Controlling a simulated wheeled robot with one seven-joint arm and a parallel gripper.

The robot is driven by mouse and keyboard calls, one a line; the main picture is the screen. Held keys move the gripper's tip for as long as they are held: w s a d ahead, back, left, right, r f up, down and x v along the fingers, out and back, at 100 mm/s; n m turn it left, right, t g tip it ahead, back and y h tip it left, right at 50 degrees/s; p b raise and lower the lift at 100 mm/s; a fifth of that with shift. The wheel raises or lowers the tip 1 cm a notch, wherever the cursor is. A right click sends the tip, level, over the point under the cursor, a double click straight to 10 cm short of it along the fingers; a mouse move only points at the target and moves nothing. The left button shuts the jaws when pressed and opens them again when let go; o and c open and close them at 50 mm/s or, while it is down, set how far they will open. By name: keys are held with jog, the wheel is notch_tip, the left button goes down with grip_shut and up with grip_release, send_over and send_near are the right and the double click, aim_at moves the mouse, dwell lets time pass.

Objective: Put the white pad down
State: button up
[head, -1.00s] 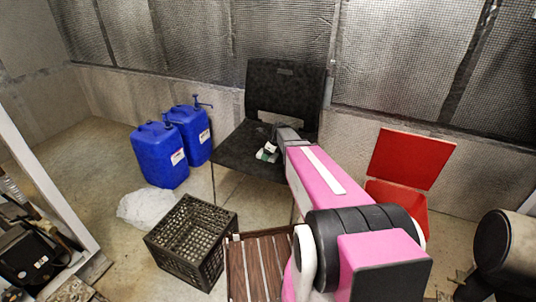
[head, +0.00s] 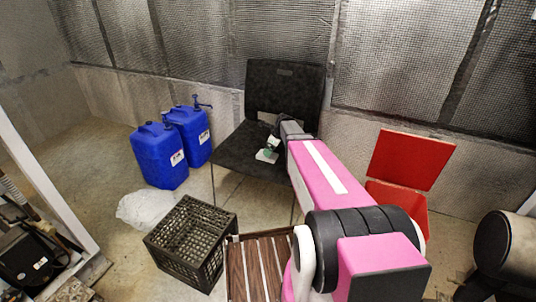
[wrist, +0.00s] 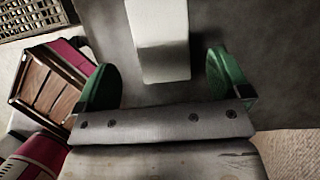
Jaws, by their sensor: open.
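The white pad (wrist: 158,35) lies on the dark chair seat (wrist: 220,15) in the wrist view, running up to the gap between my fingers. In the head view the pad (head: 266,156) is a small pale patch on the black chair's seat (head: 235,150). My gripper (wrist: 165,80) is open, its two green fingertips apart on either side of the pad's near end, with clear space on both sides. In the head view my gripper (head: 273,146) is small and partly hidden by my arm, over the seat.
Two blue jugs (head: 160,155) stand left of the chair. A black crate (head: 190,240), a slatted wooden surface (head: 255,265) and a crumpled clear bag (head: 147,207) are in front. A red box with a raised lid (head: 408,160) stands at the right. The chair back rises behind the seat.

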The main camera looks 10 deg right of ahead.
jog(key=v, duration=0.7)
jog(key=s+a+f+n+g+h, duration=0.1)
jog(key=s+a+n, duration=0.1)
jog(key=s+n, duration=1)
jog(key=s+a+f+n+g+h, duration=0.1)
jog(key=s+a+f+n+h, duration=0.1)
jog(key=s+n, duration=1)
jog(key=shift+s+n+h, duration=0.3)
jog(key=shift+s+n, duration=0.1)
jog(key=shift+s, duration=0.4)
